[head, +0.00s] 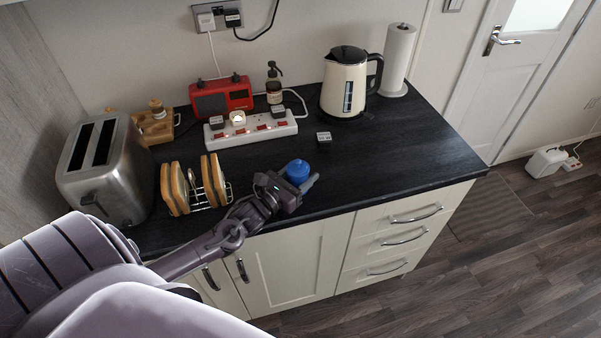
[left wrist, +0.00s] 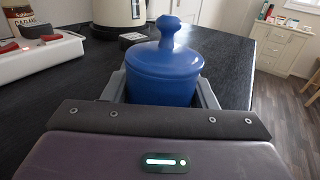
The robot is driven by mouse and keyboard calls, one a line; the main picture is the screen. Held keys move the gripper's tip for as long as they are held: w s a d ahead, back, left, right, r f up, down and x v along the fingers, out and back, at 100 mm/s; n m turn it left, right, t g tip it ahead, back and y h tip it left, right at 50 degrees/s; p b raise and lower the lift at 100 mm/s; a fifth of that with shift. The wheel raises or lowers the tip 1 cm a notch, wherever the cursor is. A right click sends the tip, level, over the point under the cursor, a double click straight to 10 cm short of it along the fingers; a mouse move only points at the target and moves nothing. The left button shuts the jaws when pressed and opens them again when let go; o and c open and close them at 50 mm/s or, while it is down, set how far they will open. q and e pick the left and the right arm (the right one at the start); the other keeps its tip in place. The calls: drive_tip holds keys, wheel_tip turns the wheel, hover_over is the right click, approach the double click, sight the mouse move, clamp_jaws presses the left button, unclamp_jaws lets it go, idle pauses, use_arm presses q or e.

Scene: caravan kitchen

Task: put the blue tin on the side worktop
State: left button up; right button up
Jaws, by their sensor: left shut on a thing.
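The blue tin (head: 298,171) is near the front edge of the dark worktop (head: 420,150) in the head view. In the left wrist view the tin (left wrist: 165,75) is a round blue pot with a lid and knob, upright between the fingers. My left gripper (head: 302,181) is shut on the tin, its fingers along both sides. I cannot tell whether the tin rests on the worktop or is slightly raised. My right gripper is not in view. I cannot tell which surface is the side worktop; a cream drawer unit (left wrist: 281,48) stands at the far right in the left wrist view.
A toast rack (head: 196,186) with bread and a steel toaster (head: 105,170) stand left of the tin. Behind are a white power strip (head: 250,130), a red radio (head: 221,96), a small black plug (head: 324,137) and a cream kettle (head: 345,85). The worktop's right part is clear.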

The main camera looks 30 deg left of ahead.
use_arm(q)
drive_tip(key=o, duration=1)
drive_tip(key=shift+s, duration=0.1)
drive_tip(key=s, duration=0.3)
drive_tip(key=s+a+b, duration=0.1)
drive_tip(key=s, duration=0.3)
drive_tip(key=s+b, duration=0.1)
drive_tip(key=s, duration=0.2)
drive_tip(key=shift+s+a, duration=0.3)
drive_tip(key=shift+a, duration=0.05)
drive_tip(key=shift+s+a, duration=0.1)
drive_tip(key=shift+s, duration=0.45)
drive_tip(key=shift+s, duration=0.1)
